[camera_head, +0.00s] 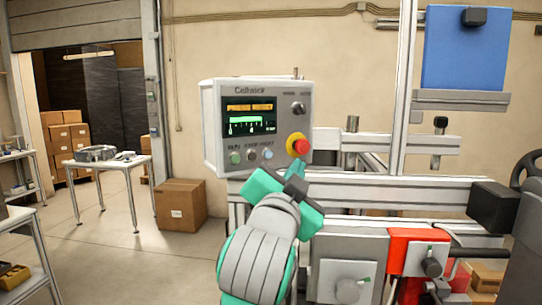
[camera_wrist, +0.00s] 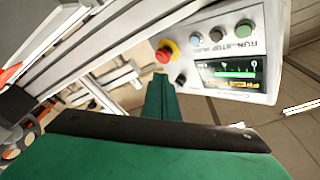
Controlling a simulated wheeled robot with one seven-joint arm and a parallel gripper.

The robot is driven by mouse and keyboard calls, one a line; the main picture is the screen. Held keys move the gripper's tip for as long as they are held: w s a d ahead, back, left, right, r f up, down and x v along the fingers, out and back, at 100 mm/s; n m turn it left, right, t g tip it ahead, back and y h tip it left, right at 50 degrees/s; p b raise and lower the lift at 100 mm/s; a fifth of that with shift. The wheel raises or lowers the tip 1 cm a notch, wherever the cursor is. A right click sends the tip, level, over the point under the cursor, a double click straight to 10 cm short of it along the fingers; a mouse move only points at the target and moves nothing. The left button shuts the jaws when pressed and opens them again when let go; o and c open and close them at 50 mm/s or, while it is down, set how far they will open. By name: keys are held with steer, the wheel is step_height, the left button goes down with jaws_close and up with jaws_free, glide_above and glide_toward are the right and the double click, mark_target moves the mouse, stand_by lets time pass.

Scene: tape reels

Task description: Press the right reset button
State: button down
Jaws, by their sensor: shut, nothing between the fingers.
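The control box (camera_head: 212,130) is a light grey panel with a lit screen (camera_head: 249,117). Below the screen sit a green button (camera_head: 235,157), a grey button (camera_head: 251,155) and a pale blue button (camera_head: 267,154); the label over the pale blue one seems to read RESET. In the wrist view the box is turned over, and the pale blue button (camera_wrist: 195,39) is nearest the red knob. My gripper (camera_head: 297,170) is shut and empty, below and right of the pale blue button, apart from it. Its closed fingers (camera_wrist: 161,88) show in the wrist view, pointing toward the panel.
A red emergency knob on a yellow ring (camera_head: 299,145) stands out just above my fingertips, close to the button row. A black switch (camera_head: 298,107) is higher up. Metal rails (camera_head: 390,190) run to the right. A cardboard box (camera_head: 181,205) and a table (camera_head: 105,163) are behind left.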

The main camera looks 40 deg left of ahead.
steer(key=shift+w+a, duration=0.5)
steer(key=shift+a, duration=0.85)
steer(key=shift+w+a, duration=0.5)
steer(key=shift+a, duration=0.85)
steer(key=shift+w+a, duration=0.5)
steer(key=shift+a, duration=0.85)
steer(key=shift+a, duration=0.1)
steer(key=shift+w+a, duration=0.15)
steer(key=shift+a, duration=0.15)
steer(key=shift+w+a, duration=0.15)
steer(key=shift+a, duration=0.2)
steer(key=shift+s+d, duration=0.3)
steer(key=shift+d, duration=0.45)
steer(key=d, duration=0.1)
steer(key=s+d, duration=0.1)
steer(key=d, duration=0.2)
steer(key=shift+s+d, duration=0.35)
